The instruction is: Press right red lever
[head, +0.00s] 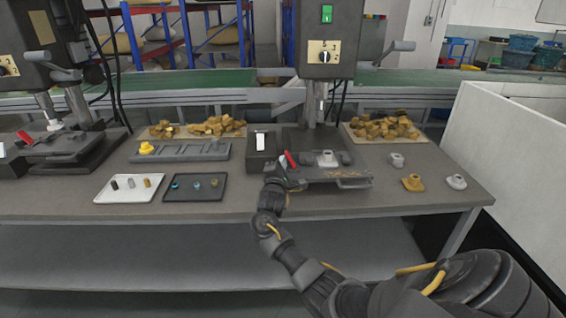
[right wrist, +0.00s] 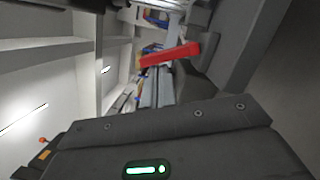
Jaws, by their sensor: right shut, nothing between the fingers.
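The right red lever (head: 291,159) sticks up at the left side of the right machine's fixture, tilted. In the right wrist view the red lever (right wrist: 170,54) crosses the upper middle, beyond the dark gripper housing. My right gripper (head: 277,173) is at the left front corner of this fixture, just beside and below the lever. It is shut with nothing in it. Whether it touches the lever I cannot tell. Another red lever (head: 25,137) is on the left machine. My left gripper is not in view.
A grey-white part (head: 327,159) sits on the right fixture. A white tray (head: 108,188) and a dark tray (head: 169,194) lie to the left. Loose fittings (head: 413,183) lie at right. The table front between is clear.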

